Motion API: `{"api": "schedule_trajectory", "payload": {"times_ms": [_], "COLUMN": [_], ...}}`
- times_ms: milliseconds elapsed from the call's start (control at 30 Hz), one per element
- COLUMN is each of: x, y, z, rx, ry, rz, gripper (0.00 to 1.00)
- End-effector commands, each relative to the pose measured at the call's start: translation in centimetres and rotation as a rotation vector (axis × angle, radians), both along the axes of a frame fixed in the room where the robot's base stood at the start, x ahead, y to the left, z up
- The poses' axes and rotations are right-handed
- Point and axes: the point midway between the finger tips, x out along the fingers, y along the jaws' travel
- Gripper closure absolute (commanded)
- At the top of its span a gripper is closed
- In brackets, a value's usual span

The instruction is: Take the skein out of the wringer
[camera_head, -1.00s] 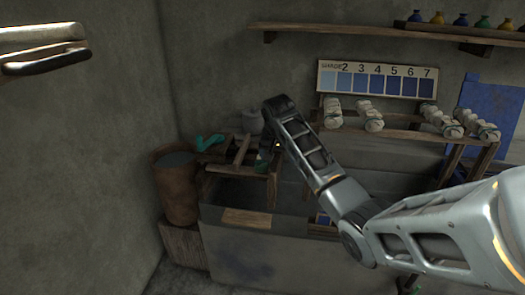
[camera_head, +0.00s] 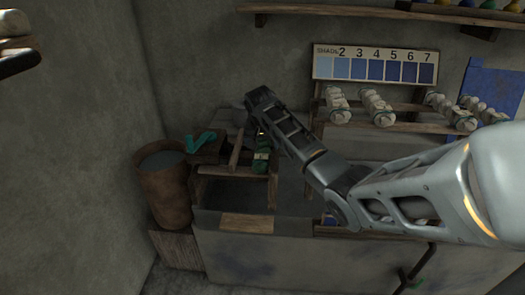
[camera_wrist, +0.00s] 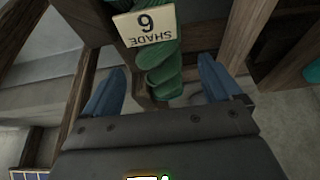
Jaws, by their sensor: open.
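The skein (camera_wrist: 160,62) is a twisted green bundle with a cream tag reading "SHADE 6", upside down in the wrist view. In the head view the green skein (camera_head: 261,157) hangs at the right side of the wringer (camera_head: 236,152), a wooden frame with a teal crank handle (camera_head: 201,141). My gripper (camera_wrist: 161,72) is open, its two blue fingers on either side of the skein's near end with gaps at both sides. I cannot tell whether the skein lies fully between the fingertips in depth. In the head view my arm's end hides part of the wringer.
A grey vat (camera_head: 250,255) stands below the wringer. A brown barrel (camera_head: 165,195) is at its left. Pale skeins (camera_head: 377,107) lie on a wooden rack at right, under a blue shade chart (camera_head: 375,67). Wooden beams (camera_wrist: 262,30) flank the skein in the wrist view.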

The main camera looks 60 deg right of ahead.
Motion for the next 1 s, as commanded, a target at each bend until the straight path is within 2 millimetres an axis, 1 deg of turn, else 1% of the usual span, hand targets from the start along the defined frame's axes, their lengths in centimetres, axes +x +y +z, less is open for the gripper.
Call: {"api": "schedule_trajectory", "payload": {"times_ms": [100, 200, 300, 500, 1000], "x": [0.1, 0.3, 0.3, 0.4, 0.3], "y": [-0.6, -1.0, -1.1, -1.1, -1.0], "z": [-1.7, -2.5, -2.8, -2.8, -2.8], "rx": [0.001, 0.0, 0.0, 0.0, 0.0], "ry": [0.003, 0.0, 0.0, 0.0, 0.0], "rz": [-0.001, -0.001, -0.001, -0.001, 0.0], "gripper": [0.08, 0.08, 0.08, 0.08, 0.56]}}
